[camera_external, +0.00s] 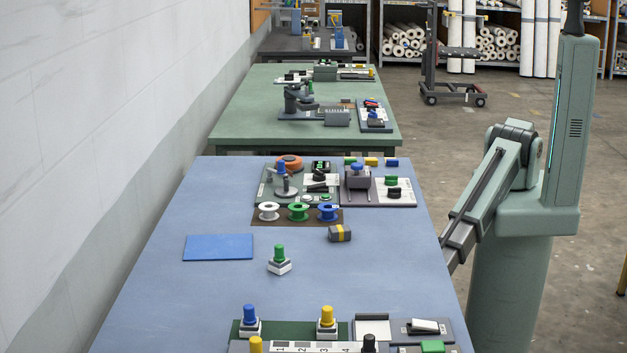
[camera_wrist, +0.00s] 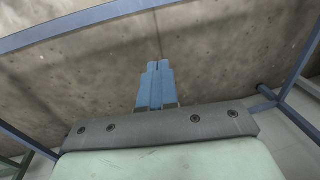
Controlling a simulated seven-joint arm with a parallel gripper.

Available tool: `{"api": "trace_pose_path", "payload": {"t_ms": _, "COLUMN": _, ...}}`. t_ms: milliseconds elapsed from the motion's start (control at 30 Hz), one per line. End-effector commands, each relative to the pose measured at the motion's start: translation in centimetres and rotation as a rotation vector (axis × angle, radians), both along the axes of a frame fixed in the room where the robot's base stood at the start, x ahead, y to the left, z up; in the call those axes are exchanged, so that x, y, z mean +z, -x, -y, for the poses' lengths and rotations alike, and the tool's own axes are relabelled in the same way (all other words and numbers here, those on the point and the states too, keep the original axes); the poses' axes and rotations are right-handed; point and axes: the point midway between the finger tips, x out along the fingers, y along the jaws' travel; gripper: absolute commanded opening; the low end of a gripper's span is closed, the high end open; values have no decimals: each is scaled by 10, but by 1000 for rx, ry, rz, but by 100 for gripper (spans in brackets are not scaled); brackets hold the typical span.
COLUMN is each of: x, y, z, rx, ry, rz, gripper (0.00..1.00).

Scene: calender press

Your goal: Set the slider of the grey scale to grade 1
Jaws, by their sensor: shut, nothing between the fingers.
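The grey scale (camera_external: 312,347) is a pale strip at the near edge of the blue table in the external view, cut off by the frame's bottom. The digits 1 to 4 run left to right along it. A black knob (camera_external: 369,343) stands at the right end, beside the 4; I cannot tell for sure that it is the slider. My gripper shows in the wrist view (camera_wrist: 158,66) with its blue fingers together and empty, over bare concrete floor. In the external view my gripper is hidden, with my arm going down past the table's right edge.

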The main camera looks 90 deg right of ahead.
Motion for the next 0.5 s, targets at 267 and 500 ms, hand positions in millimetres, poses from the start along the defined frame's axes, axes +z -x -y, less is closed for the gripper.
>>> {"api": "trace_pose_path", "payload": {"t_ms": 267, "x": 31, "y": 33, "z": -104, "rx": 5, "ry": -94, "rz": 30, "gripper": 0}}
{"api": "trace_pose_path", "payload": {"t_ms": 500, "x": 82, "y": 74, "z": -192, "rx": 1, "ry": -145, "rz": 39, "gripper": 0}}
